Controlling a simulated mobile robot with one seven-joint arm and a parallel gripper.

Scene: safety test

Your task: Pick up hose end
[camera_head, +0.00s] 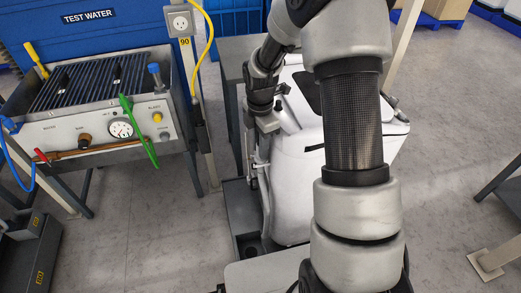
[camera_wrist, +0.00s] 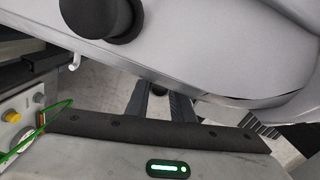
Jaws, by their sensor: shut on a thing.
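My gripper (camera_wrist: 158,93) shows in the wrist view with its two dark fingers pointing away from the camera. A yellow hose (camera_head: 208,45) hangs from the post to the left and runs to a black end piece (camera_head: 199,108). A blue hose (camera_head: 14,160) hangs at the far left.
A test bench (camera_head: 95,135) with a gauge, knobs and a green strip (camera_head: 138,130) stands at the left. A dark tray (camera_head: 240,205) lies under the tank.

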